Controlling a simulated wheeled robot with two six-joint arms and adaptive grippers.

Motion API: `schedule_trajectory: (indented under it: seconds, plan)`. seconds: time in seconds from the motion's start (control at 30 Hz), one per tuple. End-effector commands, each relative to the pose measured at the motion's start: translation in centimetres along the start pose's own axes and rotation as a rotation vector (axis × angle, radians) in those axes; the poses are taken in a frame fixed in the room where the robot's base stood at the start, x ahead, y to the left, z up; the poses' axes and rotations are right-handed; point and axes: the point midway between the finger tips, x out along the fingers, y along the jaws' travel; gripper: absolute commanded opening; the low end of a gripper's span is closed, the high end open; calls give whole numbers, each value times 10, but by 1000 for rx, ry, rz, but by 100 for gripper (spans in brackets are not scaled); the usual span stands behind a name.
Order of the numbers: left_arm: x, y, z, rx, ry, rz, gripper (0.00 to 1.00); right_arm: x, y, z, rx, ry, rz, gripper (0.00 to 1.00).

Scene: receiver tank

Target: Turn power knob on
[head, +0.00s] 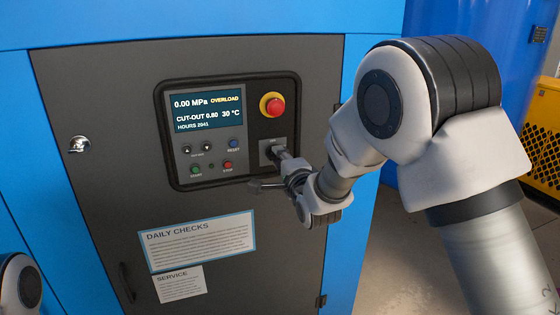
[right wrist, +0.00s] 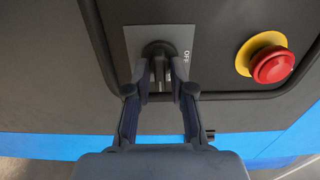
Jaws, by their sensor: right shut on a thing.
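The power knob is a black rotary knob (right wrist: 158,50) on a grey square plate, which shows in the head view (head: 268,149) at the lower right of the control panel. My right gripper (right wrist: 160,78) is shut on the knob, with a finger on each side of it. In the head view the right gripper (head: 278,158) reaches the knob from the right and hides part of it. The word OFF shows beside the knob in the right wrist view; other markings are hidden or too small to read. My left gripper is not in view.
A red emergency button (head: 273,105) on a yellow ring sits just above the knob. The display (head: 206,110) reads 0.00 MPa and OVERLOAD. Reset (head: 233,145), green start (head: 195,169) and red stop (head: 227,165) buttons lie left of the knob. Paper notices (head: 197,241) are below.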

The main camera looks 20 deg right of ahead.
Motion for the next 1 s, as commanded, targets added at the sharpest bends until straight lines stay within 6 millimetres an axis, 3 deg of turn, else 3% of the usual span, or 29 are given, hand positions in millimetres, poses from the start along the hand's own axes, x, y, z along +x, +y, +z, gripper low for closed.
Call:
schedule_trajectory:
  seconds: [0.53, 0.57, 0.6, 1.0]
  plan:
    - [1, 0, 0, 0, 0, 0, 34, 0, 1, 0, 31, 0, 1, 0]
    - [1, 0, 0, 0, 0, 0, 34, 0, 1, 0, 31, 0, 1, 26]
    - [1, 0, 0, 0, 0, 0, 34, 0, 1, 0, 31, 0, 1, 36]
    - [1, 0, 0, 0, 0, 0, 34, -9, 1, 0, 30, 0, 2, 36]
